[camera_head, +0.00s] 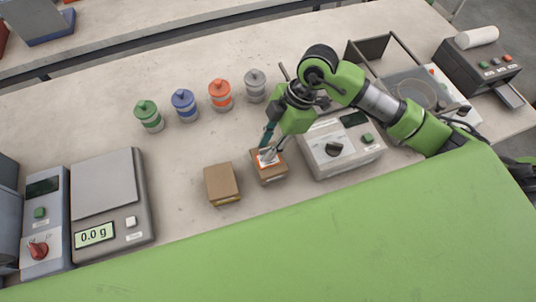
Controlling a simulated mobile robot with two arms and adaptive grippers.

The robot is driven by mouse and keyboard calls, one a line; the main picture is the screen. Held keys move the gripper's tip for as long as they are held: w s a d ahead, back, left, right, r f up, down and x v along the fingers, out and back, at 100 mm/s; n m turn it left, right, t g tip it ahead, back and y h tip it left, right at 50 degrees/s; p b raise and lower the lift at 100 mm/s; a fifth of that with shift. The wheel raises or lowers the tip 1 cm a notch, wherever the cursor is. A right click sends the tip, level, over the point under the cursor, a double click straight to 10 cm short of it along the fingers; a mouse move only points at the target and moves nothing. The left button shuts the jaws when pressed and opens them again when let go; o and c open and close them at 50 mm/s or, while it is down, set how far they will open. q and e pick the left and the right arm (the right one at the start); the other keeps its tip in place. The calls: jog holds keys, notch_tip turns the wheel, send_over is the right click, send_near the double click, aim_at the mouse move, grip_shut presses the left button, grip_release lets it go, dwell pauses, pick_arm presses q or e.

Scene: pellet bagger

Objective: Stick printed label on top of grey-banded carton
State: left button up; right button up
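Two small brown cartons stand side by side on the bench. The left carton (221,182) has a bare top and a yellowish strip low on its front. The right carton (272,177) has an orange-edged white label (262,161) at its top; whether the label lies flat on it or is just above, I cannot tell. No grey band can be made out on either carton. My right gripper (267,154) points down at the label, fingertips at or just over the carton top. Its fingers overlap the label, so its grip is unclear. My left gripper is out of view.
Green (148,115), blue (185,105), orange (220,95) and grey (255,86) lidded jars stand behind. A scale (105,185) reading 0.0 g is at left. A dial machine (340,150) stands close right of the cartons. A printer (482,60) with a white roll is far right.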

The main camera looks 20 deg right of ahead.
jog(key=v, duration=1.2)
dwell(0.4)
